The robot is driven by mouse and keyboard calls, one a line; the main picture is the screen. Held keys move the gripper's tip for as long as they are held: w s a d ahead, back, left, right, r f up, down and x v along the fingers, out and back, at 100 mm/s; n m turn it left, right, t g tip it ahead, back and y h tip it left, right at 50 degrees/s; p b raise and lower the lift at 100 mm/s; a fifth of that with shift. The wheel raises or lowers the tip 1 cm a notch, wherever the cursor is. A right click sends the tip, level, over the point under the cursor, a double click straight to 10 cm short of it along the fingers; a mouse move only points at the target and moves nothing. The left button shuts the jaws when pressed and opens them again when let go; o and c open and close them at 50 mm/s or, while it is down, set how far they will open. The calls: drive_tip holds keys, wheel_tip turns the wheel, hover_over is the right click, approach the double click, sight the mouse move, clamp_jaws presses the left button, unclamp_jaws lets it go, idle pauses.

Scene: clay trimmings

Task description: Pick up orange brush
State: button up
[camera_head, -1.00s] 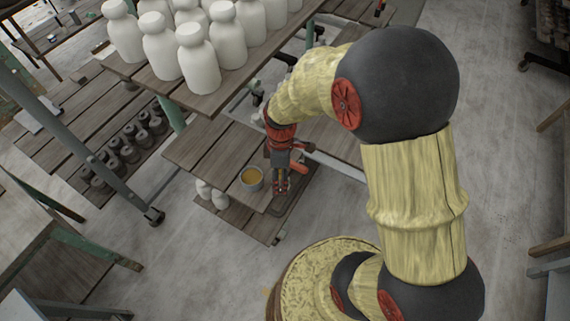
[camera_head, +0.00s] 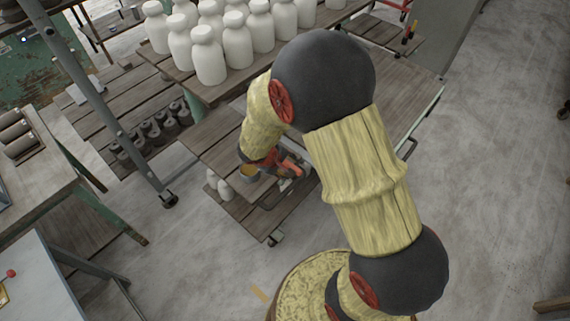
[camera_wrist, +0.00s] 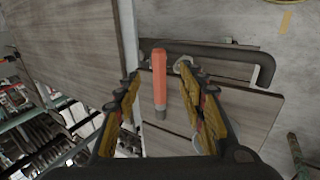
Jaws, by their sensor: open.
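The orange brush (camera_wrist: 159,78) shows in the wrist view, its orange handle pointing up the picture and a dark grey end toward me. It lies between my gripper's two fingers (camera_wrist: 158,76) as seen in that view, with gaps on both sides. My gripper is open and holds nothing. I cannot tell how far the brush is beneath the fingertips. In the head view my gripper (camera_head: 287,170) is at the low wooden shelf, partly hidden by my arm, and the brush cannot be told apart from its red parts there.
White bottles (camera_head: 209,55) fill the upper shelf (camera_head: 172,68). A dark curved bar (camera_wrist: 225,52) runs along the wood's edge in the wrist view. Grey floor (camera_head: 480,190) is open at right.

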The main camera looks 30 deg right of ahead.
sight(295, 169)
drive_tip(key=shift+w+b+x, duration=0.2)
drive_tip(key=shift+b+x, duration=0.35)
drive_tip(key=shift+x, duration=3.3)
drive_tip(key=c, duration=0.3)
drive_tip(key=c, duration=0.7)
clamp_jaws()
